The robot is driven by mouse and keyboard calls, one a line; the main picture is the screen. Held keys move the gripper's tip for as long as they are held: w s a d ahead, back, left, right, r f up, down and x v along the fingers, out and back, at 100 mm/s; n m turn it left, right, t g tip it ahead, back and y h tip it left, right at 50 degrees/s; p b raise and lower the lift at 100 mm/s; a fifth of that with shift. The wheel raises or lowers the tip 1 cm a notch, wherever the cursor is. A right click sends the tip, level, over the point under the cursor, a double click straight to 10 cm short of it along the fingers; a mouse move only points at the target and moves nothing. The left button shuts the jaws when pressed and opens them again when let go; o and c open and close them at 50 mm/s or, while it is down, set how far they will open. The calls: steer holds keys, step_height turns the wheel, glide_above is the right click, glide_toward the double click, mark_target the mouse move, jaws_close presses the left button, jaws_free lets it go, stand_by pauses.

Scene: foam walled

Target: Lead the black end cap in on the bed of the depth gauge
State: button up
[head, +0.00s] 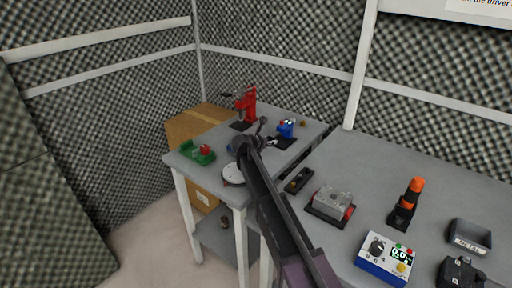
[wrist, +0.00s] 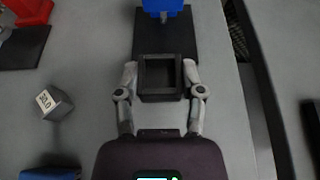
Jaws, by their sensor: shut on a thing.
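The black end cap (wrist: 145,80) is a square, hollow piece in the wrist view. My gripper (wrist: 160,80) is shut on it, one pale finger at each side. The depth gauge (head: 287,127) is blue on a black base in the head view. In the wrist view its blue body (wrist: 163,6) is at the top edge and its black bed (wrist: 165,37) runs toward me. The cap is in line with the bed, at its near end. I cannot tell whether it touches the bed. My arm hides most of the cap in the head view.
A dark cube with a white label (wrist: 54,104) lies left of my gripper. A red press (head: 246,104) stands at the back, and a green fixture (head: 197,153) at the left. A white round dial (head: 233,174) is at the front edge. A gap separates the right table (head: 360,165).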

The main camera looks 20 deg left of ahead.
mark_target(274, 149)
steer(key=shift+w+d, duration=0.45)
steer(key=shift+f, duration=0.15)
steer(key=shift+w+d+f+b, duration=0.2)
steer(key=shift+w+f+b, duration=0.3)
steer(key=shift+f+b, duration=0.25)
steer(key=shift+w+d+f+b, duration=0.2)
steer(key=shift+w+f+b, duration=0.35)
steer(key=shift+b, duration=0.2)
steer(key=shift+w+d, duration=0.1)
steer(key=shift+w, duration=0.1)
steer(key=shift+w+d, duration=0.25)
steer(key=shift+w, duration=0.4)
steer(key=shift+w+d, duration=0.3)
steer(key=shift+w, duration=0.35)
steer(key=shift+w+d, duration=0.25)
steer(key=shift+w, duration=0.4)
steer(key=o, duration=1.1)
